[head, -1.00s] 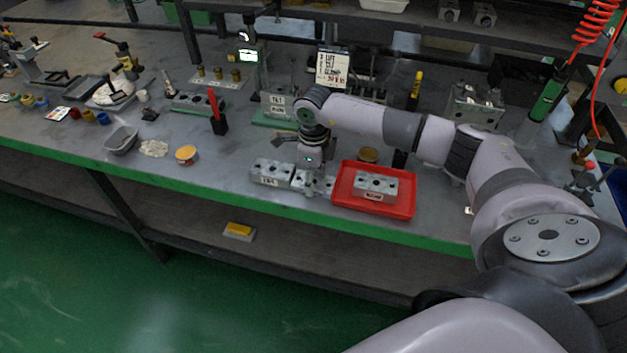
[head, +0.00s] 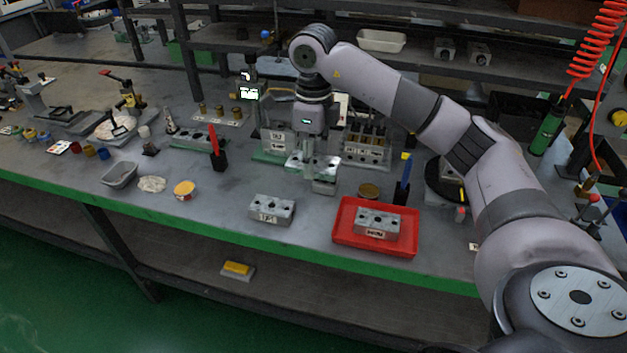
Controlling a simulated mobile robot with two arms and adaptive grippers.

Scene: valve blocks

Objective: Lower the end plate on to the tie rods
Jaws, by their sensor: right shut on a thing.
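My right gripper (head: 306,166) points straight down and is shut on a silver metal block, the end plate (head: 325,185). It holds the plate above the rear-middle part of the bench, with the fingers partly covering it. Just behind and left is a labelled fixture on a green base (head: 270,156). Thin upright rods, seemingly the tie rods (head: 276,108), show above that fixture. Their lower parts are hard to make out behind the gripper. I cannot tell whether the plate touches anything. My left gripper is not in view.
A labelled silver block (head: 271,209) stands at the front. A red tray (head: 345,238) with another block is to its right. A valve block (head: 367,152) stands right of the gripper. A black holder with a blue tool (head: 404,180) is near the tray. Bench between the front block and tray is clear.

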